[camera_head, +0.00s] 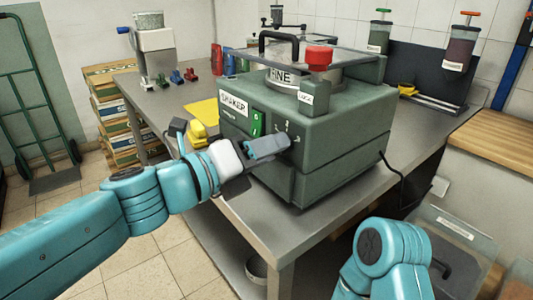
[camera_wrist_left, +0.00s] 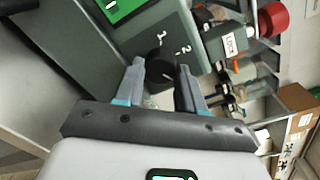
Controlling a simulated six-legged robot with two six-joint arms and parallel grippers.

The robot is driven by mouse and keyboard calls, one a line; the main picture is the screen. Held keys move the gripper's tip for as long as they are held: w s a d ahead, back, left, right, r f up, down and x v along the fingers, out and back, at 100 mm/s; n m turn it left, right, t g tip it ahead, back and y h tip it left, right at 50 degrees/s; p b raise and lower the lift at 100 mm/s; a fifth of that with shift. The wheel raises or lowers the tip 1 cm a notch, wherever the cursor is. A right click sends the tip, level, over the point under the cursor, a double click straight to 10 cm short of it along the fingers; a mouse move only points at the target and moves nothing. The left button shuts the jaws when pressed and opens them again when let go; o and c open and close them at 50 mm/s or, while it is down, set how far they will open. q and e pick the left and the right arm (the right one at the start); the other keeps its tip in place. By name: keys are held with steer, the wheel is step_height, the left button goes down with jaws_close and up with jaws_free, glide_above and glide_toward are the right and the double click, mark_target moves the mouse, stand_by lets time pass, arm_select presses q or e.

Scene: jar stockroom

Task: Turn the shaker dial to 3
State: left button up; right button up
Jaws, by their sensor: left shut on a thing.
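The shaker (camera_head: 320,130) is a grey-green box on the steel table, with a "SHAKER" label and a green panel (camera_head: 257,124) on its front. Its black dial (camera_wrist_left: 158,66) sits on that face, with the figures 1 and 2 readable beside it in the left wrist view. My left gripper (camera_head: 284,146) is at the front face, its two fingers closed on either side of the dial; the fingers also show in the left wrist view (camera_wrist_left: 161,74). The fingers hide part of the dial, and I cannot tell its exact setting. My right gripper is out of view.
A red knob (camera_head: 319,56) and a "LOCK" label are on the shaker's top. A yellow object (camera_head: 197,133) lies left of the shaker. The steel table (camera_head: 225,196) has an open front edge. A wooden counter (camera_head: 495,133) stands at right.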

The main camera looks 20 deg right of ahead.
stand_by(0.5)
arm_select(q)
steer(key=o, duration=1)
steer(key=shift+o, duration=0.2)
steer(key=shift+a, duration=0.1)
steer(key=p+v, duration=0.2)
steer(key=v, duration=1.4)
steer(key=shift+a, duration=0.1)
